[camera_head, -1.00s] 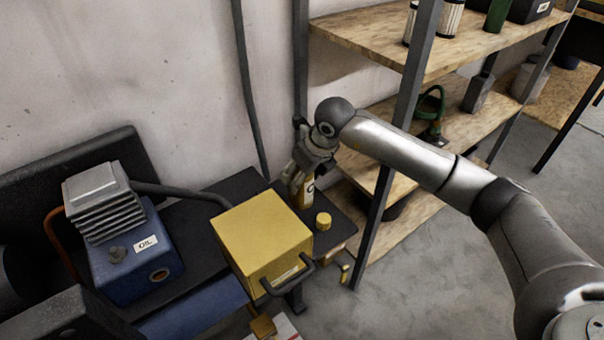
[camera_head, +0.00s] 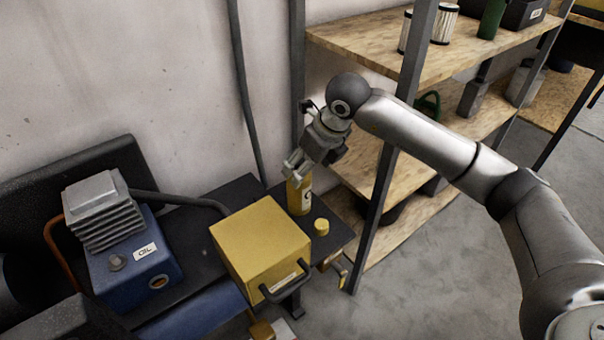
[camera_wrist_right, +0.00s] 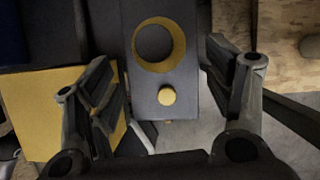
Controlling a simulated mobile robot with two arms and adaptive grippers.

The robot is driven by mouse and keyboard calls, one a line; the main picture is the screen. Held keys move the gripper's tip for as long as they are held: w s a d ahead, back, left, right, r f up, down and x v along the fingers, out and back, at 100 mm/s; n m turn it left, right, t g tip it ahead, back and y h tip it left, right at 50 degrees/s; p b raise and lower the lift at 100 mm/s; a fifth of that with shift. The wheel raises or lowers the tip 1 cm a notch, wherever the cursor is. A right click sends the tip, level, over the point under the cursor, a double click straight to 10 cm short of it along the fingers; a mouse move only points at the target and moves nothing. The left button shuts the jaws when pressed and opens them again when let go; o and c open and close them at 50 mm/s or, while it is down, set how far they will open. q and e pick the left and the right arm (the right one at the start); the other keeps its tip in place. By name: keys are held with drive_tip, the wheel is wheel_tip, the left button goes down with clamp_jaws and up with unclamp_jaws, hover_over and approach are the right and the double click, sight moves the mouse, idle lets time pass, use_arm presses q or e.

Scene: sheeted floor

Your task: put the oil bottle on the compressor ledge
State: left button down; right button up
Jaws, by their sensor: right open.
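The yellow oil bottle (camera_head: 300,197) stands upright on the right end of the dark ledge (camera_head: 341,233), beside the yellow box. The right wrist view shows the bottle (camera_wrist_right: 180,45) from above, as a yellow ring around a dark round top. My right gripper (camera_head: 295,172) is open and empty just above the bottle. In the wrist view its fingers (camera_wrist_right: 163,75) are spread wide on either side, apart from the bottle. The blue compressor (camera_head: 130,262) with its grey finned head and OIL label is at the left. My left gripper is not in view.
A yellow box (camera_head: 262,245) with a dark handle stands left of the bottle. A small yellow cap (camera_head: 321,227) is in front of the bottle. A shelf post (camera_head: 386,190) and wooden shelves (camera_head: 365,45) are close on the right. A wall is behind.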

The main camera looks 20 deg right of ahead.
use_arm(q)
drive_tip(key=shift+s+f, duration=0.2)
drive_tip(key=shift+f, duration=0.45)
use_arm(e)
drive_tip(key=v, duration=0.4)
drive_tip(key=shift+r, duration=0.2)
